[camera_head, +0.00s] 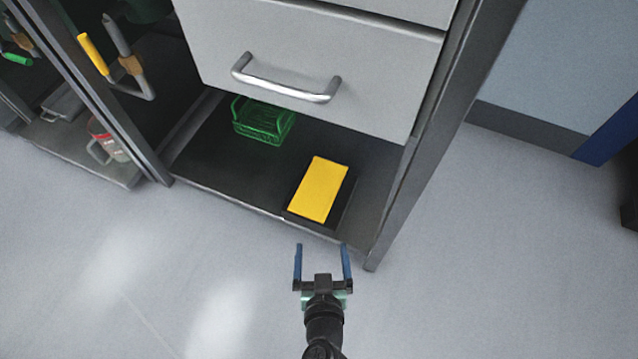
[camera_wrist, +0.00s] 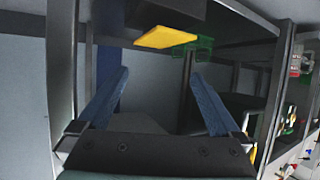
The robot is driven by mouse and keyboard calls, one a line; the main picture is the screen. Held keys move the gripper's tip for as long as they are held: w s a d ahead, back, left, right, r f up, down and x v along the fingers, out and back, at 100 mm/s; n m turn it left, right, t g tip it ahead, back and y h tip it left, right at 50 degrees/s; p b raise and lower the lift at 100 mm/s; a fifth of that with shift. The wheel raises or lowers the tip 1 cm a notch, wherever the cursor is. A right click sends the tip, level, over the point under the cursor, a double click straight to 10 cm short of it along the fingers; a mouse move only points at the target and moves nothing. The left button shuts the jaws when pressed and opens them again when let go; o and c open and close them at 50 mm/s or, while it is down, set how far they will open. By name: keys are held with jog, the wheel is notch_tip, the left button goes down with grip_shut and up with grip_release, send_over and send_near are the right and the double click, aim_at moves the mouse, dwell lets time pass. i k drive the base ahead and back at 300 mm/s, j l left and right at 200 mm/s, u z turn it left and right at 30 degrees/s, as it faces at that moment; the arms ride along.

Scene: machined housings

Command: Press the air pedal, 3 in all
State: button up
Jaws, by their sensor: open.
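The air pedal (camera_head: 320,190) is a yellow rectangular plate on a black base. It sits on the dark bottom shelf under the grey drawer, near the front edge. In the wrist view the yellow plate (camera_wrist: 166,37) shows at the upper middle, beyond the fingers. My gripper (camera_head: 322,248) is open, with two blue fingers apart and nothing between them. It is in front of the shelf edge, just short of the pedal in the head view, and not touching it. In the wrist view my gripper (camera_wrist: 160,98) shows its blue fingers on either side.
A green basket (camera_head: 262,120) stands behind and left of the pedal. The grey drawer (camera_head: 310,62) with a metal handle (camera_head: 285,85) overhangs the shelf. A dark post (camera_head: 425,140) borders the right side. The light floor in front is clear.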

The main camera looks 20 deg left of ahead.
aim_at(313, 199)
jog(key=k+j, duration=0.2)
jog(key=j, duration=0.15)
jog(key=k+j, duration=0.25)
jog(key=j, duration=0.15)
jog(key=k+j, duration=0.2)
jog(key=j, duration=0.15)
